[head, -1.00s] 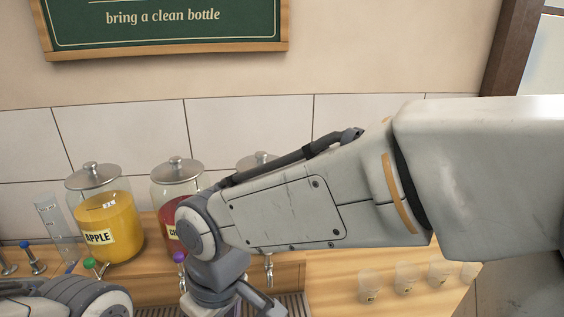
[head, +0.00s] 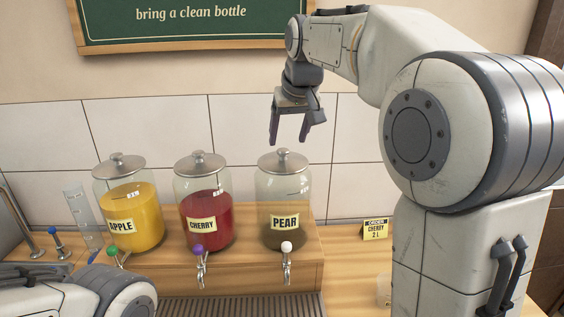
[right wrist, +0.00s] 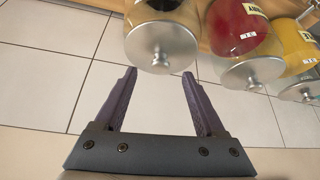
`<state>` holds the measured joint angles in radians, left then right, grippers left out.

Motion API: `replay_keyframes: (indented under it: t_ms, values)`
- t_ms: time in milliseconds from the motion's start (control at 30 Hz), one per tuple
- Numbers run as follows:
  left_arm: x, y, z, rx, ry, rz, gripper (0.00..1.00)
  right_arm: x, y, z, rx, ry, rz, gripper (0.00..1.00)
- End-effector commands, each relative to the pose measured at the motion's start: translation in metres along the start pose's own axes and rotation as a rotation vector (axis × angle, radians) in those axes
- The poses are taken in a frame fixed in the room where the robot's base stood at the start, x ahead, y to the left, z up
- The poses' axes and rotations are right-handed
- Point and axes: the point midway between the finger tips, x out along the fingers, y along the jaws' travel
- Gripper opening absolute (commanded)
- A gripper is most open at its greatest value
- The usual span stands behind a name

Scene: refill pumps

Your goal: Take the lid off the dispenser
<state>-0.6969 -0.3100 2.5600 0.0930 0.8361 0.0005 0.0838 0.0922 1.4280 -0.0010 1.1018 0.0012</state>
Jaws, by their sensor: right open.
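Three glass dispensers with grey metal lids stand in a row on a wooden stand in the head view. The apple dispenser (head: 137,224) holds yellow liquid, the cherry dispenser (head: 205,215) red liquid, and the pear dispenser (head: 285,200) a low dark level. The pear lid (head: 283,162) with its knob is seated on its jar. My right gripper (head: 291,142) is open and empty, pointing down just above the pear lid. In the right wrist view the nearest lid (right wrist: 161,47) lies just beyond the open fingertips, not between them. My left gripper is out of view.
Taps with a green (head: 112,250), a purple (head: 198,249) and a white knob (head: 286,246) stick out in front. A yellow cherry card (head: 375,229) stands right of the stand. A clear measuring cylinder (head: 82,215) stands at left. A green sign (head: 180,18) hangs on the wall.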

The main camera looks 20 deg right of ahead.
Motion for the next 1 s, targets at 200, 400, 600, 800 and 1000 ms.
replay_keyframes:
  t_ms: [200, 400, 600, 800, 1000]
  values:
    - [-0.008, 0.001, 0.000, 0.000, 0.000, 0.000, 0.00, 0.017, -0.001, -0.004, -0.001, -0.003, -0.001, 0.72]
    - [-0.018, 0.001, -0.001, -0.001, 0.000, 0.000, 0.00, 0.047, -0.001, -0.008, -0.001, -0.003, -0.001, 0.72]
    - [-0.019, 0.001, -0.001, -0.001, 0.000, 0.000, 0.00, 0.059, -0.001, -0.008, -0.001, 0.001, -0.001, 0.72]
    - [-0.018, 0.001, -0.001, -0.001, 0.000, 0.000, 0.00, 0.059, -0.001, -0.008, -0.001, 0.001, -0.001, 0.57]
    - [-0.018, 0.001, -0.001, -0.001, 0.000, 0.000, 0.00, 0.059, -0.001, -0.008, -0.001, 0.002, -0.001, 0.00]
